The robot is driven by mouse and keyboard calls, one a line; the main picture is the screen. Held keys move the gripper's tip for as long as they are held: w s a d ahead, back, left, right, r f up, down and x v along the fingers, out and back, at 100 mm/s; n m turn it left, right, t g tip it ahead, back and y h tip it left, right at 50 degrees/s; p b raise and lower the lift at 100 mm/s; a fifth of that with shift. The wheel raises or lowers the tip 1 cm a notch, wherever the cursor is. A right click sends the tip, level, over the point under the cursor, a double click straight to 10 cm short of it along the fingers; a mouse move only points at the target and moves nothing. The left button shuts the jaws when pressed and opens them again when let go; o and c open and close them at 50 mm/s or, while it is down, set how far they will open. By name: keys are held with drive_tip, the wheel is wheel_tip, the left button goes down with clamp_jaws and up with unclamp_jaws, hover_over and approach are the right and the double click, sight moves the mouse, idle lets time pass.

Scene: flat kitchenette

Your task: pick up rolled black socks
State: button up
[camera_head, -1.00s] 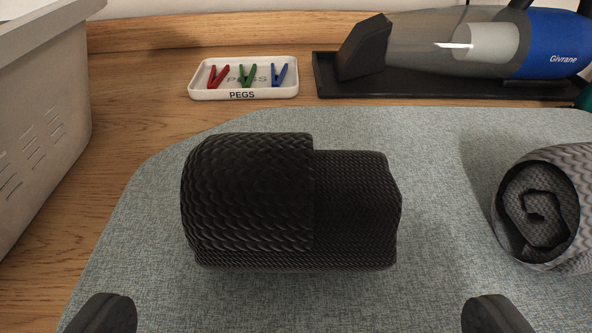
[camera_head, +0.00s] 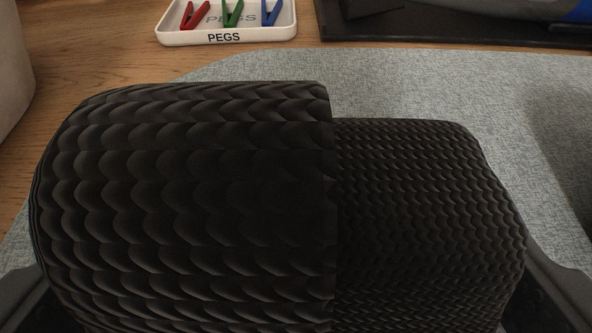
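The rolled black socks (camera_head: 290,210) fill most of the view, with a coarse-ribbed fold on the left and a finer-knit part on the right. They lie on a grey-blue fabric surface (camera_head: 450,85). My gripper (camera_head: 285,295) is open around the socks, with one dark finger at the lower left edge and the other at the lower right. The socks hide the inner parts of both fingers, and I cannot see whether either finger touches them.
A white tray (camera_head: 228,35) labelled PEGS holds red, green and blue pegs behind the socks. A black base (camera_head: 430,25) with a partly visible blue-and-grey appliance is at the back right. A pale container (camera_head: 12,70) stands at the left edge.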

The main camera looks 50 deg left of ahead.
drive_tip(key=c, duration=1)
